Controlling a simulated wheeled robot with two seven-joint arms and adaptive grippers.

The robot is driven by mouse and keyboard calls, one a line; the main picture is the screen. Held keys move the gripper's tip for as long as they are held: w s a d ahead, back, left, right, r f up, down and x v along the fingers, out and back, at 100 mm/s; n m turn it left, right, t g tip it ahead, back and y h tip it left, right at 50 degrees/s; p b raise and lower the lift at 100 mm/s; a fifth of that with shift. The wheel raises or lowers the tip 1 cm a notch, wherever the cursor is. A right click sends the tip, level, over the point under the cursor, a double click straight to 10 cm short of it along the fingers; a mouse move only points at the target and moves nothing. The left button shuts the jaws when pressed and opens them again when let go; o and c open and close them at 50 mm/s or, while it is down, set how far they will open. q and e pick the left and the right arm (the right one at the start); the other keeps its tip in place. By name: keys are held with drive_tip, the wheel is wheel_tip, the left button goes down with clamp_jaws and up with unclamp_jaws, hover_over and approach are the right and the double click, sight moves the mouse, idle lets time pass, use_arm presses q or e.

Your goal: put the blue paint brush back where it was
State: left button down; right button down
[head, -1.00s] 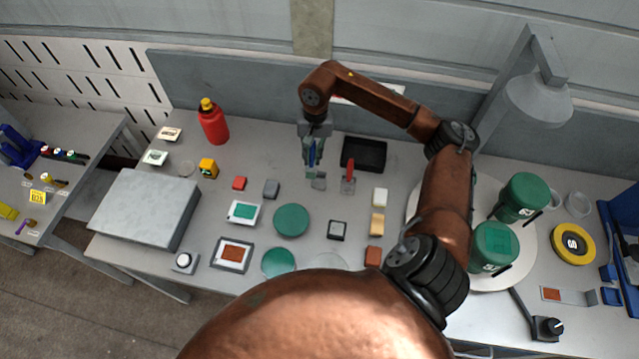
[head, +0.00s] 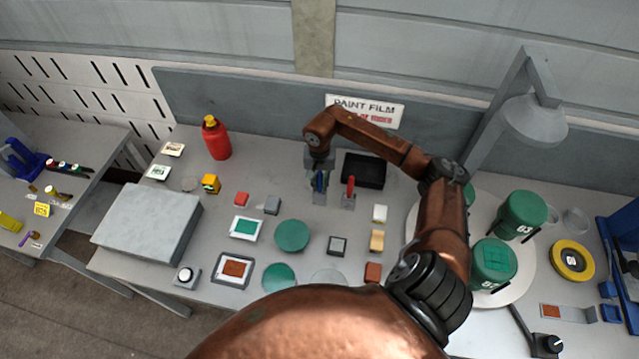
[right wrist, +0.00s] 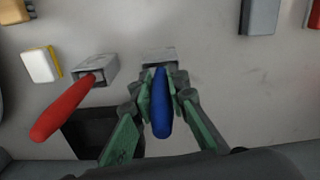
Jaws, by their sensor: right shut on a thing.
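The blue paint brush (head: 319,182) is in my right gripper (head: 319,177), handle up. In the right wrist view its blue handle (right wrist: 161,106) stands between the two green-padded fingers (right wrist: 160,88), which are shut on it. A small grey holder (head: 319,198) is directly under the brush; it also shows in the right wrist view (right wrist: 158,54). The brush's lower end is hidden by the fingers and holder, so I cannot tell how deep it sits. My left gripper is not in view.
A red brush (head: 350,186) stands in a similar holder (head: 348,202) just to the right. A black tray (head: 364,170) lies behind it. A grey block (head: 272,205) and green disc (head: 292,235) are nearby. A red bottle (head: 217,140) stands at the back left.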

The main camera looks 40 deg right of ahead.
sight(319, 174)
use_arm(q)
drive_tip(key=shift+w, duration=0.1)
use_arm(e)
drive_tip(key=shift+f, duration=0.1)
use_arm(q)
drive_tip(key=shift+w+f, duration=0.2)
use_arm(e)
drive_tip(key=c, duration=1.9)
unclamp_jaws()
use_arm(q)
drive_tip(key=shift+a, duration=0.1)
